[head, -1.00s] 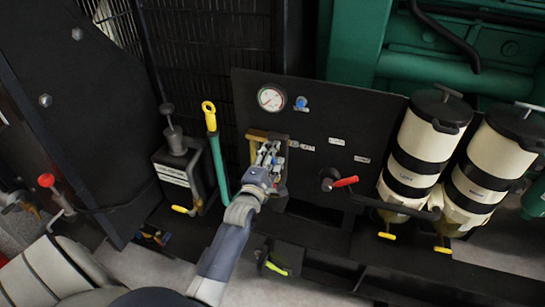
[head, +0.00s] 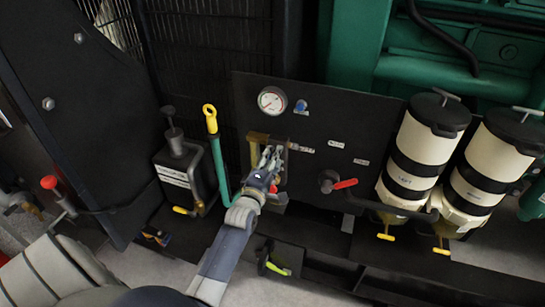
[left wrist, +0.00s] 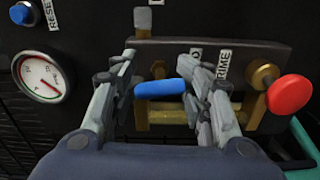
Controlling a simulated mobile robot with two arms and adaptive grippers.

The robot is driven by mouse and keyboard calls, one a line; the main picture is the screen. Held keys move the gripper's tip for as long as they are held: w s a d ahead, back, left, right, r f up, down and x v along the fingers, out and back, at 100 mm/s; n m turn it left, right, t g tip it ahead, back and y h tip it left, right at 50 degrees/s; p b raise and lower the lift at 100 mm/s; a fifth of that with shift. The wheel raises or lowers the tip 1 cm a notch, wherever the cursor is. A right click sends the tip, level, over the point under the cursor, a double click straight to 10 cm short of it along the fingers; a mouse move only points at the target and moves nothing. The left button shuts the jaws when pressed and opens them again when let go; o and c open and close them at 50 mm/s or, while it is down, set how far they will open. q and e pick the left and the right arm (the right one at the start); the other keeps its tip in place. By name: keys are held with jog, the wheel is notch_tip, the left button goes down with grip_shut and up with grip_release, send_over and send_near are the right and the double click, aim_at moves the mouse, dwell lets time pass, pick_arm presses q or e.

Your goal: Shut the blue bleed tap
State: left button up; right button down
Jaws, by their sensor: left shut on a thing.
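The blue tap handle (left wrist: 162,89) shows in the left wrist view, between my left gripper's (left wrist: 160,72) two fingers. The handle lies across that picture, roughly parallel to the brass pipe (left wrist: 165,113) beside it. My left gripper is shut on the handle. In the head view my left gripper (head: 270,158) is at the brass fittings on the black panel (head: 322,122), below the gauge. The fingers hide the blue handle there. A red knob (left wrist: 290,93) stands to the right of the fingers in the left wrist view. My right gripper is not in view.
A pressure gauge (head: 271,99) and blue reset button (head: 301,106) sit above. A red-handled valve (head: 344,183) is to the right, beside two cream filter canisters (head: 425,140). A green pipe with yellow top (head: 215,150) stands close on the left.

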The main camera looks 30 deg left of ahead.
pick_arm(q)
jog(key=m, duration=0.2)
jog(key=m+p, duration=0.1)
jog(key=m, duration=0.2)
jog(key=shift+f+m+p, duration=0.3)
jog(key=shift+p, duration=0.1)
jog(key=m+p, duration=0.1)
jog(key=m, duration=0.3)
jog(key=shift+s, duration=0.1)
jog(key=shift+c, duration=0.2)
jog(key=m, duration=0.5)
jog(key=shift+m+p, duration=0.4)
jog(key=m, duration=0.4)
jog(key=shift+a, duration=0.1)
jog(key=shift+m, duration=0.3)
jog(key=o, duration=1.1)
jog(key=shift+a+r, duration=0.1)
jog(key=shift+r, duration=0.05)
